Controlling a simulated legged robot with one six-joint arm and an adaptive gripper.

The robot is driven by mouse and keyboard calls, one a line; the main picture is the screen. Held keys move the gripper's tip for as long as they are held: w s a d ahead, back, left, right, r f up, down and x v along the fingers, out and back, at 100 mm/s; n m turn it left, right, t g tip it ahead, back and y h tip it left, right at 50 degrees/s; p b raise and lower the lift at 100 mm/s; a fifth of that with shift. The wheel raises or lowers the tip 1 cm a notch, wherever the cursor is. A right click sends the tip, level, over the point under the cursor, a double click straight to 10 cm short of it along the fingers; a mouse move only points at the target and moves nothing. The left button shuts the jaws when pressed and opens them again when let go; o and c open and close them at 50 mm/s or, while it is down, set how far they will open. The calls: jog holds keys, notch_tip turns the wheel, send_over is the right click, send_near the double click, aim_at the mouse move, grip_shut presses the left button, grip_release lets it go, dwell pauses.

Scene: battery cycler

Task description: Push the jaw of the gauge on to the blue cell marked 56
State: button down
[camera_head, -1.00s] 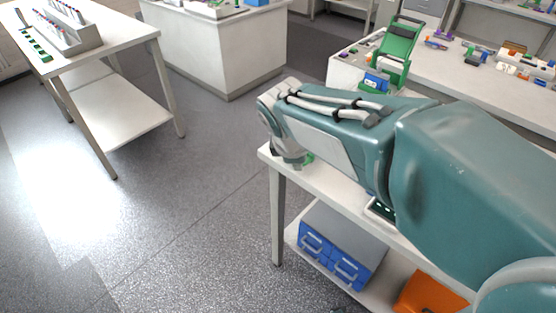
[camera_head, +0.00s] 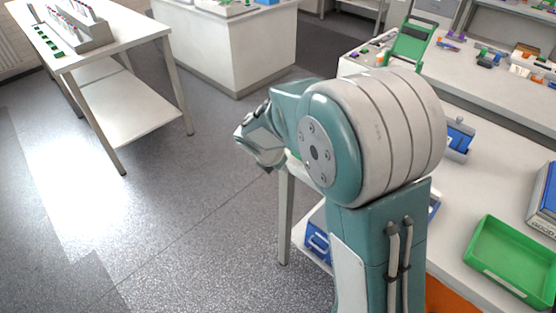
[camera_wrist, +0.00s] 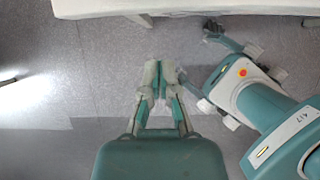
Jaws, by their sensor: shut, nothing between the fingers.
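My gripper (camera_wrist: 160,72) shows in the wrist view with its two fingers together and nothing between them. Grey floor lies behind it. In the head view my arm is folded, its wrist end reaching left past the bench's near corner; the fingers cannot be made out there. I cannot make out the gauge, its jaw or a cell marked 56 in either view. A small blue and grey object (camera_head: 459,138) is on the bench just right of my arm, partly hidden; I cannot tell what it is.
The white bench (camera_head: 455,200) holds a green tray (camera_head: 505,262) and a blue-topped box (camera_head: 546,195). A green frame (camera_head: 409,42) stands behind. A table with racks (camera_head: 80,24) is far left; open floor lies between.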

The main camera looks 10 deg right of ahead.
jog(key=w+d+f, duration=0.1)
jog(key=w+d, duration=0.1)
jog(key=d, duration=0.1)
jog(key=shift+w+f, duration=0.25)
jog(key=shift+f, duration=0.15)
jog(key=shift+w+d+r, duration=0.1)
jog(key=shift+w+d, duration=0.15)
jog(key=shift+d, duration=0.3)
